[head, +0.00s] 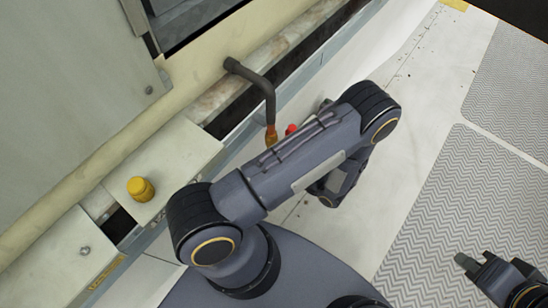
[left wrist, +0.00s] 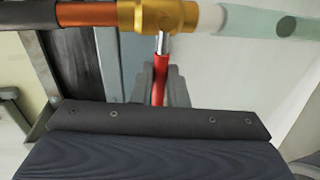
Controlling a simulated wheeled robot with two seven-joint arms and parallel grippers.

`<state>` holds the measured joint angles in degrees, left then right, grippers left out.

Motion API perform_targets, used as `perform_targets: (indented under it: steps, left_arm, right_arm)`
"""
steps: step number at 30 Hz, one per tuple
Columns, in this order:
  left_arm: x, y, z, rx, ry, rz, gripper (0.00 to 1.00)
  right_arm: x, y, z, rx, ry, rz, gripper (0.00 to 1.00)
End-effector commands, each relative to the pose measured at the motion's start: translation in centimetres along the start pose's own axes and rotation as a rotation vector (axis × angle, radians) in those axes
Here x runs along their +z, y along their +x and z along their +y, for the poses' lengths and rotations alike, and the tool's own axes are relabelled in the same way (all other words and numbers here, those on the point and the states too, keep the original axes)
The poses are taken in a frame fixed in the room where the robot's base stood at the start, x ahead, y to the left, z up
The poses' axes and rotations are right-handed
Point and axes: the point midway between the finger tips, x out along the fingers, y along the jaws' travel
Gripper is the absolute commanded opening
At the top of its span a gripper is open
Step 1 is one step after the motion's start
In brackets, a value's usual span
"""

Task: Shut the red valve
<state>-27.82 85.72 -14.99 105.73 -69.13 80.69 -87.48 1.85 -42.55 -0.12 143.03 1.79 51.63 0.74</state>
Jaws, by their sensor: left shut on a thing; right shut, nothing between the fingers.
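In the left wrist view, the red valve's handle (left wrist: 159,88) hangs by a silver stem from a brass valve body (left wrist: 160,15). The handle points across the line of the pipe in that picture. My left gripper (left wrist: 160,76) is shut on the red handle, with a finger on each side. In the head view, a small red part of the valve (head: 290,129) shows just past my left arm, which hides most of the valve and the left gripper. My right gripper (head: 472,262) is shut and empty at the lower right, away from the valve.
A dark bent pipe (head: 262,80) with an orange lower end runs down from the cooler wall. A yellow cap (head: 140,188) stands on a pale ledge at the left. Grey patterned walkway mats (head: 455,200) lie at the right, with clear pale floor beside them.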

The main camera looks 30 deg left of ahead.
Motion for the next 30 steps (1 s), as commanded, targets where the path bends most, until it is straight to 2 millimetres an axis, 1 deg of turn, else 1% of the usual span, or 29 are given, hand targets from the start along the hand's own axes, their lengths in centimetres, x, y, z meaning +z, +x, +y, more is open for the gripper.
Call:
perform_targets:
  steps: [5,6,10,17,20,23,30]
  left_arm:
    - [0.0,-0.1,0.0,0.0,0.001,0.0,0.0]
    - [0.0,-0.1,0.0,0.0,0.001,0.0,0.17]
    - [0.0,0.0,0.0,0.001,0.0,0.0,0.34]
    - [0.0,0.0,0.0,0.001,0.0,0.0,0.35]
    - [0.0,-0.3,0.0,0.0,-0.001,-0.001,0.35]
    - [0.1,-1.4,0.1,0.0,-0.002,-0.004,0.35]
    - [0.0,-5.5,0.1,0.0,-0.001,-0.003,0.35]
  right_arm:
    - [0.0,0.0,0.0,0.0,0.0,0.0,0.0]
    - [0.0,0.0,0.0,0.0,0.0,0.0,0.0]
    - [0.0,0.0,0.0,0.0,0.0,0.0,0.0]
    - [0.0,0.0,0.0,0.0,0.0,0.0,0.0]
    - [0.0,0.0,0.0,0.0,0.0,0.0,0.0]
    - [-0.1,-0.1,-0.1,0.0,0.0,0.0,0.0]
    - [-0.2,-0.4,-0.2,0.0,0.0,0.0,0.0]
